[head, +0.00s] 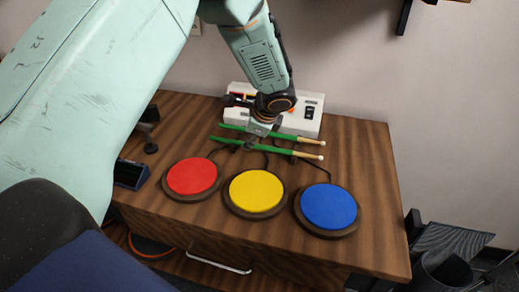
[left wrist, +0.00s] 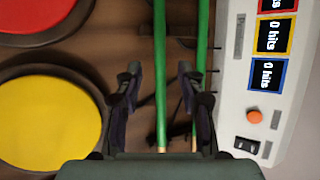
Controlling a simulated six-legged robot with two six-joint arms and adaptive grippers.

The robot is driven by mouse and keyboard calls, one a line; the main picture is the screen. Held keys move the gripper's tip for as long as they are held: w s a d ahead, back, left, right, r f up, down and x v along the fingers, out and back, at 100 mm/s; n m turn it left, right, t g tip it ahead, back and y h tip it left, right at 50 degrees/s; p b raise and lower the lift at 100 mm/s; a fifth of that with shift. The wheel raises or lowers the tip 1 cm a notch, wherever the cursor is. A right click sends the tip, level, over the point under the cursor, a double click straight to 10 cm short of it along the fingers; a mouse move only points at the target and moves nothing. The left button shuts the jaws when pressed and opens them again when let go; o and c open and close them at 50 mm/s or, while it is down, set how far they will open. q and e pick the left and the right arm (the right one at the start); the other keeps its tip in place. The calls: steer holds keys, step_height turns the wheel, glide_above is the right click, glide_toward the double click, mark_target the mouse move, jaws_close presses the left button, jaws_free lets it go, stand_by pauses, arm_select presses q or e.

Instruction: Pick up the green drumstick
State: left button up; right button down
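Two green drumsticks with pale wooden ends lie roughly parallel on the wooden table: the front drumstick (head: 277,150), nearer the pads, and the back drumstick (head: 307,140), nearer the white box. My left gripper (head: 252,140) points down over them, open. In the left wrist view, its fingers (left wrist: 159,72) stand on either side of the front drumstick (left wrist: 160,40), with gaps on both sides. The back drumstick (left wrist: 203,30) lies outside, by the right finger, which partly hides it. I cannot tell the exact height above the sticks. My right gripper is not in view.
A red pad (head: 193,176), a yellow pad (head: 256,191) and a blue pad (head: 329,206) line the front of the table (head: 365,165). The white box (head: 310,122) stands behind the sticks. Dark cables run between pads and box. Free tabletop lies at the right.

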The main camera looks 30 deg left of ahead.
arm_select(q)
steer(key=x, duration=0.2)
steer(key=shift+w+a+f+b, duration=0.1)
steer(key=shift+w+f+b, duration=0.05)
steer(key=shift+f+b, duration=0.25)
steer(key=shift+r, duration=0.1)
steer(key=shift+c, duration=0.8)
jaws_close()
